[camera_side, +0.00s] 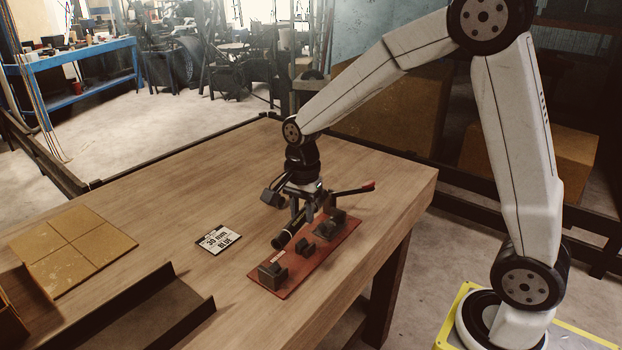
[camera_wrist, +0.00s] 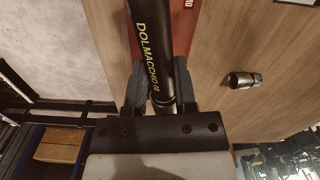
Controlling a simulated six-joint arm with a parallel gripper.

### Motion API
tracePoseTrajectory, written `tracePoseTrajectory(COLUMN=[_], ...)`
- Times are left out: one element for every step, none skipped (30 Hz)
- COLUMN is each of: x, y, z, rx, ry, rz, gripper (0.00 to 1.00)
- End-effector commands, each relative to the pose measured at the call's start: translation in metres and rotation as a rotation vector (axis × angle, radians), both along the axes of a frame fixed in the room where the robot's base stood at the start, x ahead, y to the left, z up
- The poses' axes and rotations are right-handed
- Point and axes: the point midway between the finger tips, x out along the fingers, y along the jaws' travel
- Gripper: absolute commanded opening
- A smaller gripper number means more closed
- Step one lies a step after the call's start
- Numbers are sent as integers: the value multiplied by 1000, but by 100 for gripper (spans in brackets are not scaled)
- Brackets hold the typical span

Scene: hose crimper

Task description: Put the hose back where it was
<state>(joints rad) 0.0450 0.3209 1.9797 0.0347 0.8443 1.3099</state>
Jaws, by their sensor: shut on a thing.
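The black hose (camera_side: 289,234), with yellow lettering along its side, is between the fingers of my gripper (camera_side: 305,212). In the wrist view my gripper (camera_wrist: 160,85) is shut on the hose (camera_wrist: 153,35), which runs up out of the picture. In the side view the hose lies over the crimper's red base plate (camera_side: 322,262), tilted toward the lower left. The plate carries several dark blocks (camera_side: 272,274) and a lever with a red tip (camera_side: 368,186). My gripper hides part of the hose and the crimper's far end. I cannot tell whether the hose touches the blocks.
A label card (camera_side: 219,239) reading "30 mm BLUE" lies left of the crimper. A dark channel-like tray (camera_side: 150,310) and a tan square pad (camera_side: 75,247) lie farther left. A small metallic fitting (camera_wrist: 243,79) lies on the wooden table. The table's back middle is clear.

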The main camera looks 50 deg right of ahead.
Motion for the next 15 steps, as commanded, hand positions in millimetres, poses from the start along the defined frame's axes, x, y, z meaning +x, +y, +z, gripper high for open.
tracePoseTrajectory(x=[1, 2, 2, 3, 3, 4, 4, 5, 6, 6, 7, 8, 8, 9, 10], y=[0, 1, 1, 1, 1, 1, 2, 2, 2, 2, 2, 3, 3, 3, 4], z=[0, 0, 0, 0, -1, -1, -1, -1, -1, -1, -2, -2, -2, -2, -2], rx=[-1, -2, -2, -3, -3, -3, -4, -4, -4, -5, -6, -6, -6, -6, -7], ry=[-2, -3, -3, -3, -4, -5, -5, -6, -7, -6, -7, -8, -9, -10, -9], rz=[32, 53, 81, 102, 123, 152, 173, 196, 226, 249, 271, 304, 328, 353, 386], gripper=[0, 0, 0, 0, 0, 0, 0, 0, 0, 0, 0, 0, 0, 0, 0])
